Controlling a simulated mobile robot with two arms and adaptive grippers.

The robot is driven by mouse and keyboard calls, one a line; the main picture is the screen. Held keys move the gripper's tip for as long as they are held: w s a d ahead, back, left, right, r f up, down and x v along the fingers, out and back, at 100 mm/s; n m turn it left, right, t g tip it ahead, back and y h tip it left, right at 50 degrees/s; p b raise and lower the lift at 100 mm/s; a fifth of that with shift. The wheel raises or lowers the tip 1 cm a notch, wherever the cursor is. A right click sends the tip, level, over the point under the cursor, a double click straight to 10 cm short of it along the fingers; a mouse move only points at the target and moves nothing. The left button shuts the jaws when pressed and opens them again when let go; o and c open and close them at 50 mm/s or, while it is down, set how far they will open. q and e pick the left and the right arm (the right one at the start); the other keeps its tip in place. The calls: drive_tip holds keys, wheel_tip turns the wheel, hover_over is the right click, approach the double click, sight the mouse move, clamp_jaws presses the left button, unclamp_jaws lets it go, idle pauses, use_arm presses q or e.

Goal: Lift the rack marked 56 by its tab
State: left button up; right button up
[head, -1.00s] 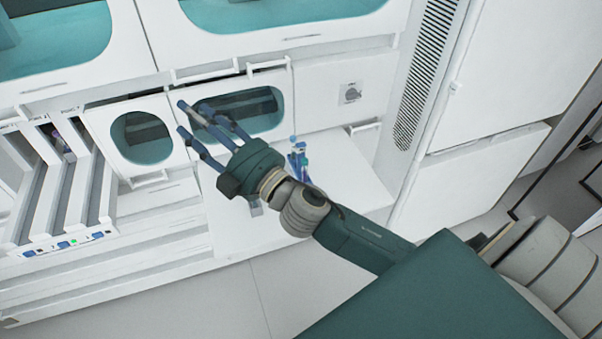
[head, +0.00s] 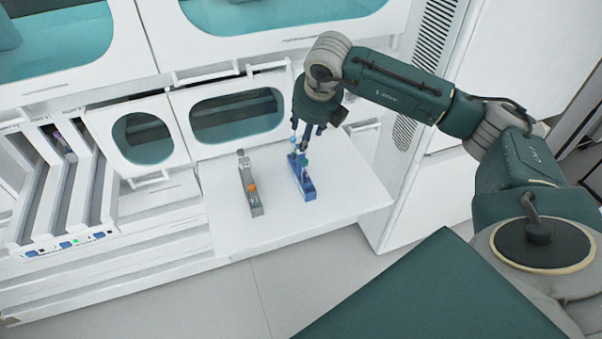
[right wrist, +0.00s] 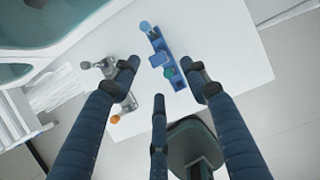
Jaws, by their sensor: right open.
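A blue rack (head: 305,186) stands on the white shelf, with a few capped tubes in it. It also shows in the right wrist view (right wrist: 157,42), with a blue block sticking out at its middle. A grey rack (head: 254,203) with an orange-capped tube (head: 252,188) stands to its left. No number 56 can be read on either rack. My right gripper (head: 308,142) points down above the back part of the blue rack. In the right wrist view its open fingers (right wrist: 160,70) are spread, with nothing between them; the blue rack lies beyond the fingertips. My left gripper is not in view.
The white shelf (head: 342,195) is clear to the right of the blue rack and in front. A cabinet with a dark window (head: 238,115) stands behind it. A module with several grey lanes (head: 78,200) is at the left, and a tall white cabinet at the right.

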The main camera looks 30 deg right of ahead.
drive_tip(key=x, duration=0.3)
drive_tip(key=shift+w+f, duration=0.15)
drive_tip(key=shift+f, duration=0.05)
drive_tip(key=p+x, duration=0.3)
drive_tip(key=x, duration=0.1)
drive_tip(key=shift+w+f, duration=0.2)
drive_tip(key=shift+f, duration=0.15)
drive_tip(key=shift+w+f, duration=0.1)
drive_tip(key=shift+f, duration=0.15)
clamp_jaws()
